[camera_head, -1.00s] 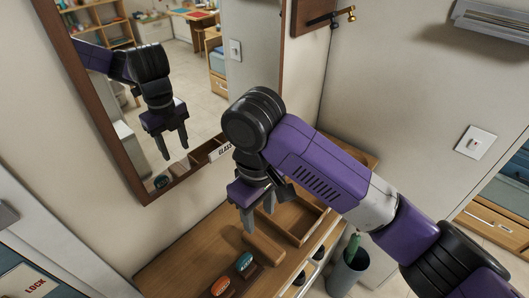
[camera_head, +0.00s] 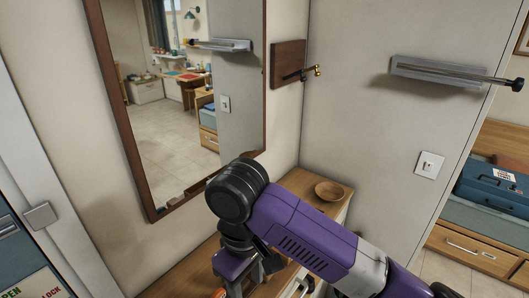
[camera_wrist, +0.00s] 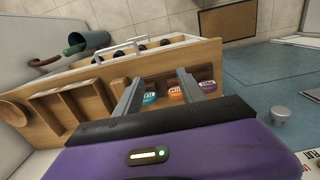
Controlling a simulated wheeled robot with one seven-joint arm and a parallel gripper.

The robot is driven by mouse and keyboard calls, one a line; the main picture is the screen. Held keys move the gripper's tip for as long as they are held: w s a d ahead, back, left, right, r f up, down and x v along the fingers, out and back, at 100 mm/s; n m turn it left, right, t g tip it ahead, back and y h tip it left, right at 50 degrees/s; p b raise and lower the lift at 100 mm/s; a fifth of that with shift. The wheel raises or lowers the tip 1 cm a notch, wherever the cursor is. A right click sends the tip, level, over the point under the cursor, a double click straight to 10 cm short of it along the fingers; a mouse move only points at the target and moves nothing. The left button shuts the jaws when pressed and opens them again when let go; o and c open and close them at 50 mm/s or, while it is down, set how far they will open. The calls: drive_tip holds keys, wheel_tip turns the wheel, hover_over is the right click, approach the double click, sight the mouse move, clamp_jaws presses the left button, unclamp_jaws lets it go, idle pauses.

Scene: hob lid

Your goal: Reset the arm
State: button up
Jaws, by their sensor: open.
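My gripper (camera_head: 252,278) hangs down over the wooden cabinet (camera_head: 180,276) below the mirror, and the picture's lower edge cuts off its tips. In the wrist view my gripper (camera_wrist: 157,78) is open, with its two grey fingers apart. No object shows held between them. My purple arm reaches in from the lower right in the head view.
The mirror (camera_head: 185,100) is on the left wall, close behind my arm. A wooden bowl (camera_head: 328,192) sits at the cabinet's far end. A wall rack (camera_head: 440,73) and a hook board (camera_head: 289,66) stick out.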

drive_tip(key=w+a+r+m+t+y+b, duration=0.1)
drive_tip(key=w+a+r+t+y, duration=0.25)
drive_tip(key=a+r+y, duration=0.35)
drive_tip(key=w+a+r+m+t+y, duration=0.1)
drive_tip(key=w+a+r+t+y, duration=0.1)
drive_tip(key=a+r+t+y, duration=0.45)
drive_tip(key=s+d+f+m+t+h+b, duration=0.1)
drive_tip(key=s+d+f+m+t+h, duration=0.25)
drive_tip(key=d, duration=0.45)
drive_tip(key=s+d+f+m+t+h+b, duration=0.1)
drive_tip(key=s+d+f+m+t+h, duration=0.3)
drive_tip(key=d, duration=0.4)
drive_tip(key=s+d+f+m+t+h+b, duration=0.1)
drive_tip(key=s+d+f+m+t+h, duration=0.15)
drive_tip(key=s+d, duration=0.4)
drive_tip(key=s+d+f+g+h+b, duration=0.1)
drive_tip(key=s+d+f, duration=0.3)
drive_tip(key=s, duration=0.4)
drive_tip(key=s+d+f+n+g+h+b, duration=0.1)
drive_tip(key=s+d+f, duration=0.3)
drive_tip(key=s, duration=0.4)
drive_tip(key=s+d+f+g+h+b, duration=0.1)
drive_tip(key=s+d+f+g, duration=0.2)
drive_tip(key=s+d, duration=0.3)
drive_tip(key=shift+s+d+f+n, duration=0.25)
drive_tip(key=shift+s+f+n, duration=0.05)
drive_tip(key=shift+s+f, duration=0.7)
